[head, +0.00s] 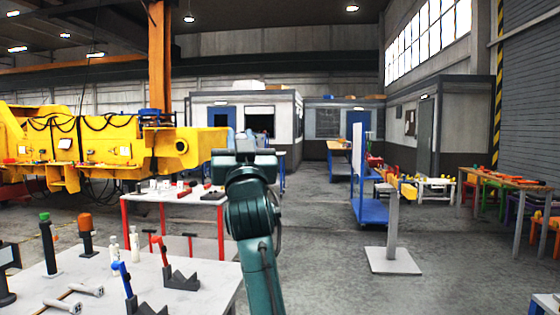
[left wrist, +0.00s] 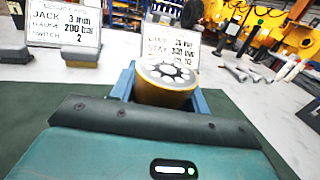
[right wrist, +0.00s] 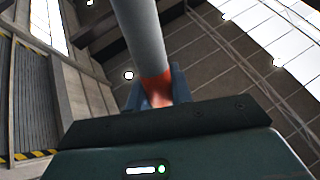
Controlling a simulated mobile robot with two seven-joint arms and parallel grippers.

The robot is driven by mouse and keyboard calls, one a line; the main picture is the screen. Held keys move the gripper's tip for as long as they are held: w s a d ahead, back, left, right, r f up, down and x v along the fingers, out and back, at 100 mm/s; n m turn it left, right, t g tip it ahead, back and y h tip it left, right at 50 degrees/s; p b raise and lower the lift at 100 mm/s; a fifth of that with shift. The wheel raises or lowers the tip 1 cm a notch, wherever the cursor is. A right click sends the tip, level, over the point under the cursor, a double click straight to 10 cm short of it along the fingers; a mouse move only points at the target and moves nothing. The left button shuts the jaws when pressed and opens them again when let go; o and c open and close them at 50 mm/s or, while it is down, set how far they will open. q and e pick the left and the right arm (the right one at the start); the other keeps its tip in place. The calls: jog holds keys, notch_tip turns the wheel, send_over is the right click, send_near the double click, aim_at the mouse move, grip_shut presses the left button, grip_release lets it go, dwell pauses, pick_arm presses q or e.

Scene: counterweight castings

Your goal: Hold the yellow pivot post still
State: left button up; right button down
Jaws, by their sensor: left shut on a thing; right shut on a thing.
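In the left wrist view a short yellow cylinder (left wrist: 172,97) with a pale top and a dark star pattern stands upright between the blue fingers of my left gripper (left wrist: 163,88). It looks like the yellow pivot post; its lower part is hidden behind the gripper body. In the right wrist view my right gripper (right wrist: 158,88) is shut on the orange-red end (right wrist: 156,84) of a grey tube (right wrist: 143,35) that rises toward the roof. In the head view my right gripper (head: 246,156) is up at the middle, in front of the yellow frame's end. I cannot make out my left gripper there.
A pale table (head: 205,290) with posts and red- and blue-handled tools fills the lower left. Behind it are a red-legged table (head: 135,198) and a large yellow frame (head: 195,148). A grey stand (head: 393,225) stands at right. The floor between is clear.

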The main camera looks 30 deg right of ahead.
jog(key=s+a+r+n+g+y, duration=0.15)
jog(key=s+a+n+y, duration=0.35)
jog(key=a+y, duration=0.8)
jog(key=s+a+r+n+g+y, duration=0.15)
jog(key=a+n+y, duration=0.6)
jog(key=a, duration=1.25)
jog(key=s+a+f+n+g+y, duration=0.3)
jog(key=s+a, duration=0.1)
jog(key=a, duration=0.3)
jog(key=s+a+f+n+g+y, duration=0.3)
jog(key=s+a, duration=0.1)
jog(key=a, duration=0.3)
jog(key=s+a+f+n+g+y, duration=0.1)
jog(key=s+a+f+n+g, duration=0.1)
jog(key=f, duration=0.5)
jog(key=s+a+f+n+g+y, duration=0.1)
jog(key=s+a+f+n+g, duration=0.1)
jog(key=s+a+f+g, duration=0.2)
jog(key=s+a+f, duration=0.1)
jog(key=a+f, duration=0.2)
jog(key=shift+s+a+f+y, duration=0.2)
jog(key=shift+s+y, duration=0.15)
jog(key=shift+s, duration=0.05)
jog(key=shift+f, duration=0.1)
jog(key=shift+s+d+f, duration=0.1)
jog(key=shift+s+f, duration=0.05)
jog(key=shift+f, duration=1.25)
jog(key=shift+s+d+f, duration=0.1)
jog(key=shift+s+f, duration=0.05)
jog(key=shift+f, duration=1.25)
